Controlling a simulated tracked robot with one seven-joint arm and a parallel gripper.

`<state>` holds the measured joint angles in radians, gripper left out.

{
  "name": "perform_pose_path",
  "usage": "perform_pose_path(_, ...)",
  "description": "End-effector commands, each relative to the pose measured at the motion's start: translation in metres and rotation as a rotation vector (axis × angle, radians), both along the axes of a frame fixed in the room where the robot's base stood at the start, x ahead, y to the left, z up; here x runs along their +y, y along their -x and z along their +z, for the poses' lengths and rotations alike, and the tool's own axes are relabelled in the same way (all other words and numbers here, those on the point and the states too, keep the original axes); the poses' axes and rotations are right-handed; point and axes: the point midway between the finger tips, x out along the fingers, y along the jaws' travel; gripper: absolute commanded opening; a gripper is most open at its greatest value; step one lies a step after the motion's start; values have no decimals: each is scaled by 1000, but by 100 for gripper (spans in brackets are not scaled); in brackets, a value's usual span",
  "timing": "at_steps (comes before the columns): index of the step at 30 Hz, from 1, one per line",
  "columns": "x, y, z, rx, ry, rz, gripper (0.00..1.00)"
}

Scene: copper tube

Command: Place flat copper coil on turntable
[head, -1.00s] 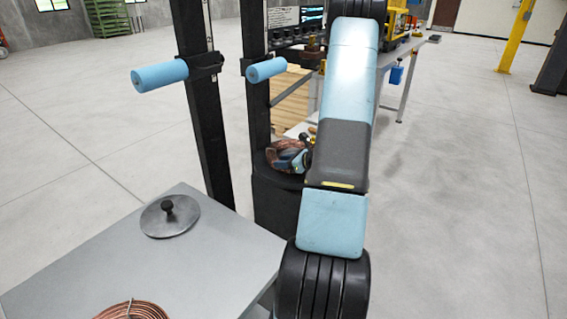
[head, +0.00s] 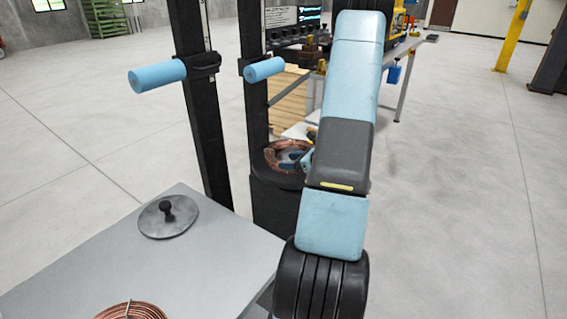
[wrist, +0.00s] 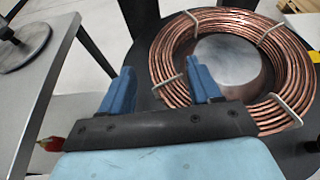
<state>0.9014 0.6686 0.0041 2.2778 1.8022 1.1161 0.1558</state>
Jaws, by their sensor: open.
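A flat copper coil with pale ties (wrist: 262,103) lies flat on the dark round turntable (wrist: 300,150) in the wrist view. In the head view the coil (head: 272,157) rests on top of the black turntable stand (head: 275,205), partly covered by my arm. My gripper (wrist: 157,68) is open, its blue fingers wide apart at the coil's left side. The left finger is outside the ring and the right finger overlaps the ring's inner edge in the picture. I cannot tell whether either finger touches it. My gripper is mostly hidden in the head view.
A grey table (head: 215,275) stands at the lower left, holding another copper coil (head: 132,311) and a metal disc with a black knob (head: 168,217). Black posts with blue rollers (head: 265,69) rise by the turntable. A workbench (head: 400,50) is behind. Floor at right is clear.

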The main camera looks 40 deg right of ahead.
Motion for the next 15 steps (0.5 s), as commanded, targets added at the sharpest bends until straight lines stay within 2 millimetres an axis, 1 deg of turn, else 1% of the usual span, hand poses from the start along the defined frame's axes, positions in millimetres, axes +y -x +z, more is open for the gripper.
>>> perform_pose_path(1, -4, 10, 4, 1, 0, -2, 62)
perform_pose_path(6, -14, 37, 17, 0, 1, -2, 62)
perform_pose_path(12, -22, 59, 27, 0, 0, -1, 62)
perform_pose_path(15, -24, 64, 29, 0, 0, 1, 62)
